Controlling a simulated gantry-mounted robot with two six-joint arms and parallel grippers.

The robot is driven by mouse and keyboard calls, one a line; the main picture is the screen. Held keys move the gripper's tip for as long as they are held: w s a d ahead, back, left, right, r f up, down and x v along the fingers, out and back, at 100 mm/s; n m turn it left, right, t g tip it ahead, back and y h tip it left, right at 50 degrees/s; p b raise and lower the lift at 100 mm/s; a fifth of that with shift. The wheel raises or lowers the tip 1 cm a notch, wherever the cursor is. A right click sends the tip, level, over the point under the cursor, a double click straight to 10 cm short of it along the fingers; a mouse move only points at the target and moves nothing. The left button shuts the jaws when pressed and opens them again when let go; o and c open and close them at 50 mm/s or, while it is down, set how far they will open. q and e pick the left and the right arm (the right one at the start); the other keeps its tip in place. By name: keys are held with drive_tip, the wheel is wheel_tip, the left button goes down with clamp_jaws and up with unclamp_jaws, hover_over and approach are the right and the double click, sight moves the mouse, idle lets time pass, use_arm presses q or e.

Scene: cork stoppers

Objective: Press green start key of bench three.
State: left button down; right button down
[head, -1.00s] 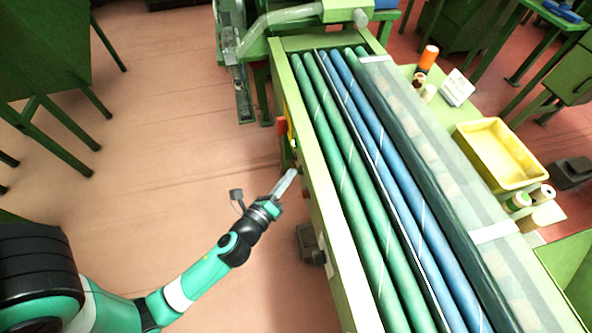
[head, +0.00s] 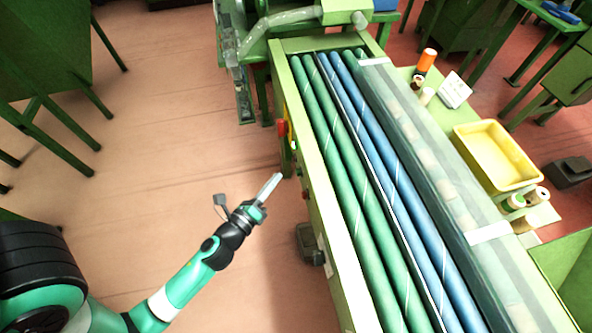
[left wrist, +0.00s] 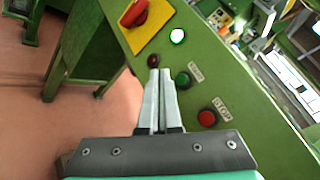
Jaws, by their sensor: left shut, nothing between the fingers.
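The green start key (left wrist: 183,80) sits on the green side panel of the bench in the left wrist view, beside a small label. The red stop key (left wrist: 207,118) is below it, with its own label. My left gripper (left wrist: 160,73) is shut and empty; its fingertips appear just left of the green key. In the head view my left gripper (head: 278,176) is left of the bench side, with a visible gap between its tips and the panel. The green key cannot be made out in the head view. My right gripper is not in view.
A red rotary switch on a yellow plate (left wrist: 150,32), a lit lamp (left wrist: 177,36) and a dark red lamp (left wrist: 154,60) are near the key. Green and blue rollers (head: 360,160) lie along the bench. A grey box (head: 310,243) juts out lower down. Open floor lies left.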

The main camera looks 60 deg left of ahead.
use_arm(q)
drive_tip(key=shift+s+a+p, duration=0.15)
drive_tip(key=shift+s+p, duration=0.1)
drive_tip(key=shift+s, duration=0.35)
drive_tip(key=shift+s+a+p, duration=0.15)
drive_tip(key=shift+s+p, duration=0.05)
drive_tip(key=shift+s, duration=0.4)
